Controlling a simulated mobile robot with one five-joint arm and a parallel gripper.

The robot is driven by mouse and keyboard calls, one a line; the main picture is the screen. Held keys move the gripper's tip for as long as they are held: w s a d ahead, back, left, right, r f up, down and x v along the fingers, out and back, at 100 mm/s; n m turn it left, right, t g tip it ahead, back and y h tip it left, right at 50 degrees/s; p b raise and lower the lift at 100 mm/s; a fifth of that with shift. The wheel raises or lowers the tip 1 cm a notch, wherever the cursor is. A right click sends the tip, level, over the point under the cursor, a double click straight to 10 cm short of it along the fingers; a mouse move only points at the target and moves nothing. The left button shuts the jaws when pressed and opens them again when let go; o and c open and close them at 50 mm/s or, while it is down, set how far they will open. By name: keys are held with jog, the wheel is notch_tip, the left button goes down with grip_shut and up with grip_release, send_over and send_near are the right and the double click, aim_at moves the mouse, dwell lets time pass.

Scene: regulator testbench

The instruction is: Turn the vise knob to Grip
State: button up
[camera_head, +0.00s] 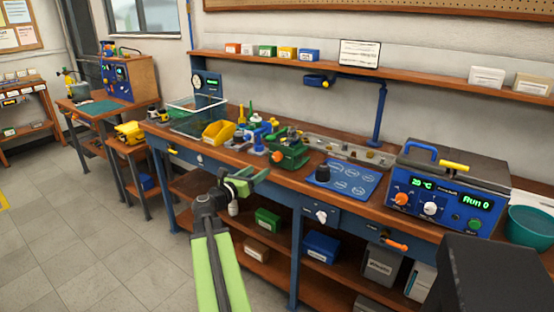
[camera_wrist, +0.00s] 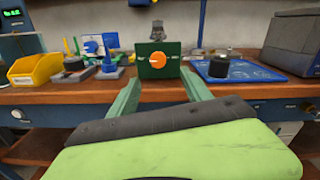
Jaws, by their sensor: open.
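A green vise (camera_head: 291,150) stands near the front edge of the wooden bench. It also shows in the wrist view (camera_wrist: 146,71). An orange knob (camera_wrist: 157,62) is on its front face, with small white markings on both sides that are too small to read. The knob also shows in the head view (camera_head: 278,157). I cannot tell for sure which marking it points at. My gripper (camera_head: 247,182) is open and empty, in front of the bench edge. In the wrist view its two fingers (camera_wrist: 160,88) point at the vise, and the knob lies ahead between them, apart from both.
A yellow bin (camera_head: 218,133) and small blue parts sit left of the vise. A blue mat (camera_head: 352,183) with a dark round knob lies to the right. A bath unit (camera_head: 447,190) with a display stands further right. An orange handle (camera_head: 397,245) juts from the bench front.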

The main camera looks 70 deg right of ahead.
aim_at(277, 158)
jog(key=x, duration=1.1)
jog(key=shift+d, duration=0.1)
jog(key=shift+s+d, duration=0.1)
jog(key=shift+d, duration=0.25)
jog(key=shift+c, duration=0.4)
